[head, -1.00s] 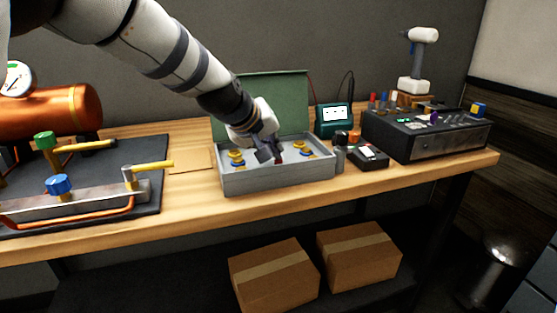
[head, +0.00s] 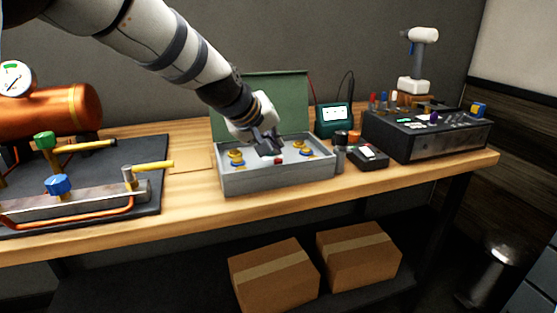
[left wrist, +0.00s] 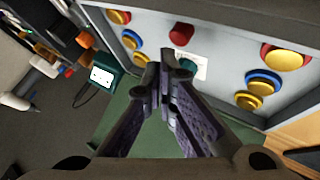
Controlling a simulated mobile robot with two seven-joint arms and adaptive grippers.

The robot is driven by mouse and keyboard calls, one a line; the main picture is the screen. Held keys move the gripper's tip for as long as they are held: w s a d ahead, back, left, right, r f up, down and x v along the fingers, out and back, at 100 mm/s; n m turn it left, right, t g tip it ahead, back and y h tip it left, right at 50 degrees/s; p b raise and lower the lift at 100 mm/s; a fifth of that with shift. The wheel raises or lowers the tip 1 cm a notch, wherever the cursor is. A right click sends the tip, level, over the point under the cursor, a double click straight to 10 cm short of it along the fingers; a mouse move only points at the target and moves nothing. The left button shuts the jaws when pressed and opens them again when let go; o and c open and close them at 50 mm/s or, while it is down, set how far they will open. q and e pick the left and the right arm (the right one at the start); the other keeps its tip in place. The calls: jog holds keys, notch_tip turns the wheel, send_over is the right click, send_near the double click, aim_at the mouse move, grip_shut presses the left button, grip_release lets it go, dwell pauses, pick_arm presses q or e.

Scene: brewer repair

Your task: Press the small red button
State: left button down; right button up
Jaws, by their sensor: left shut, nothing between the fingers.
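The small red button (head: 278,161) is in the open grey box (head: 280,180), near the middle of its front part. It also shows in the left wrist view (left wrist: 181,34), upright and clear of the fingers. My left gripper (head: 270,150) is shut and empty, inside the box outline just behind the red button. In the left wrist view its fingertips (left wrist: 165,68) are together, apart from the red button in the picture, beside a green button (left wrist: 190,65) on a white label. Whether the fingers touch anything is unclear. My right gripper is not in view.
The green lid (head: 280,95) stands open behind. A dark meter (head: 368,156) and black console (head: 425,138) are to the right, a valve board (head: 85,180) to the left.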

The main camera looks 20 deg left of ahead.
pick_arm(q)
jog(key=shift+r, duration=2.5)
jog(key=shift+f, duration=0.1)
